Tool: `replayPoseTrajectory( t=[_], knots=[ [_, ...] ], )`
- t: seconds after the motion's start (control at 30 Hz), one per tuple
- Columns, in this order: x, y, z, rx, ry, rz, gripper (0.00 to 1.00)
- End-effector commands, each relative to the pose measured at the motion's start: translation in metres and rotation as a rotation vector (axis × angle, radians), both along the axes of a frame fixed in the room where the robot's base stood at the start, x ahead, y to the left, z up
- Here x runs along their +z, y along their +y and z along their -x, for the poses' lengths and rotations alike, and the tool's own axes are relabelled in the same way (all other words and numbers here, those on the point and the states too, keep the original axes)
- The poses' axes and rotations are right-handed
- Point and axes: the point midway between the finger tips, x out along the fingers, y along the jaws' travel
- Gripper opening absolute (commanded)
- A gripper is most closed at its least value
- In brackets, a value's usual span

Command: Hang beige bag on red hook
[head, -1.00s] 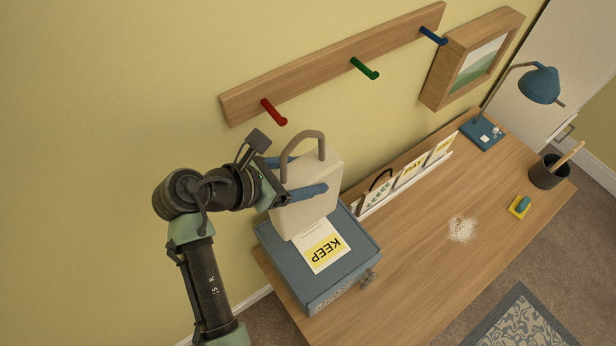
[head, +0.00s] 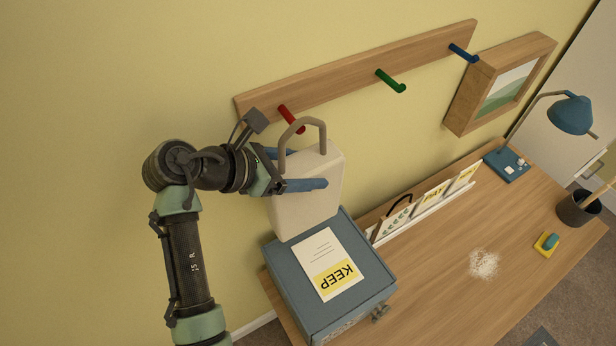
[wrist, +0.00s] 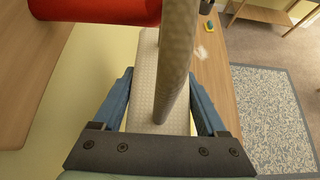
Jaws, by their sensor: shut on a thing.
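The beige bag (head: 306,200) hangs upright in my gripper (head: 300,170), its blue fingers on either side of the bag's upper part. The bag's grey-brown handle (head: 321,128) stands up in a loop above it. The red hook (head: 290,118) sticks out of the wooden wall rail, and the handle's top shows close beside its tip in the head view. In the wrist view the red hook (wrist: 95,10) is large at the upper left. The handle (wrist: 176,65) passes to its right there, and no hook is seen inside the loop. The bag's pale top (wrist: 145,100) lies between the fingers.
The wooden rail (head: 350,72) also bears a green hook (head: 392,82) and a blue hook (head: 463,53). A blue box (head: 355,255) with a KEEP sheet (head: 326,265) sits below the bag on the desk (head: 440,265). A white card rack (head: 425,212) and a lamp (head: 570,113) stand farther right.

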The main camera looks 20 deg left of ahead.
Motion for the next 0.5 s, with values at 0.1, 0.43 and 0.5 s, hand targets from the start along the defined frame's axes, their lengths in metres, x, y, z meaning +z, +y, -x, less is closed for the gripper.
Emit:
replayPoseTrajectory(
  t=[0.1,0.43,0.5],
  knots=[
    [-0.002,0.005,-0.005,0.001,-0.003,-0.001,0.00],
    [-0.001,0.016,-0.016,0.000,-0.001,0.001,0.00],
    [-0.003,0.018,-0.018,0.000,0.000,0.002,0.00]
  ],
)
